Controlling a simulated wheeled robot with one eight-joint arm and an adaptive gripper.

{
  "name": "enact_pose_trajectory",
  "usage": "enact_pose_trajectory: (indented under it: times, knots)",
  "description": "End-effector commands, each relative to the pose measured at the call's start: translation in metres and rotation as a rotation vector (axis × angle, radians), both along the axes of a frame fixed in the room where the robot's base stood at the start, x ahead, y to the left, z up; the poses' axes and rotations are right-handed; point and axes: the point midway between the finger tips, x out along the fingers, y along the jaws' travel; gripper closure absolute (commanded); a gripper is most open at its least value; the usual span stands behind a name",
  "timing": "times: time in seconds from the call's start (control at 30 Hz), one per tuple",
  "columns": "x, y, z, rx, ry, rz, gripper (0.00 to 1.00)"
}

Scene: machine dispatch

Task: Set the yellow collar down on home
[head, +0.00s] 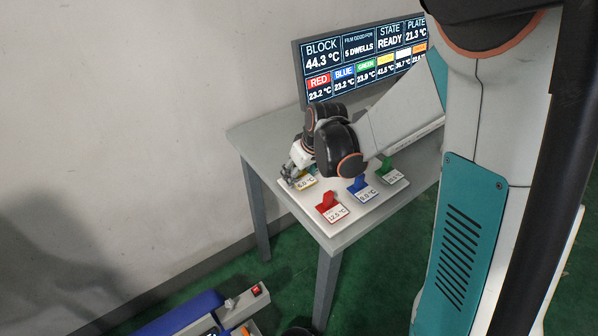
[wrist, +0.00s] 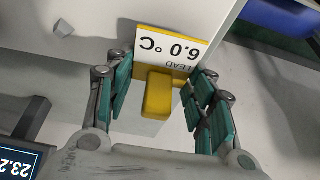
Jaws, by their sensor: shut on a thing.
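The yellow collar (wrist: 158,96) is in the middle of the wrist view, a yellow block on a base with a white label reading 6.0 °C and LEAD. In the head view the yellow collar (head: 306,184) shows only partly, at the left end of the white board, under my gripper (head: 296,172). In the wrist view my gripper (wrist: 163,78) has a finger on each side of the yellow block and is shut on it. I cannot tell whether its base touches the board. No spot marked home can be made out.
Red (head: 327,202), blue (head: 357,186) and green (head: 385,167) pieces with labels stand on the white board (head: 306,213) to the right. A display (head: 352,62) stands behind the grey table (head: 262,137). A blue object (head: 180,314) lies below left.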

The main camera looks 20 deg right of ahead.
Motion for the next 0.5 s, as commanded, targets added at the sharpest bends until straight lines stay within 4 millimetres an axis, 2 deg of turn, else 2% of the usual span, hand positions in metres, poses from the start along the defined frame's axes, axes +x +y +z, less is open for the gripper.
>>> enact_pose_trajectory:
  times: [0.23,0.27,0.3,0.33,0.5]
  knots:
    - [0.0,0.0,-0.0064,0.0,0.0,0.0,0.83]
    - [0.0001,0.0,-0.0055,0.0,0.0,0.0,0.44]
    - [0.0001,0.0,-0.0052,0.0,0.0,0.0,0.35]
    - [0.0001,0.0,-0.0052,0.0,0.0,0.0,0.28]
    - [0.0,0.0,-0.0051,0.0,0.0,0.0,0.27]
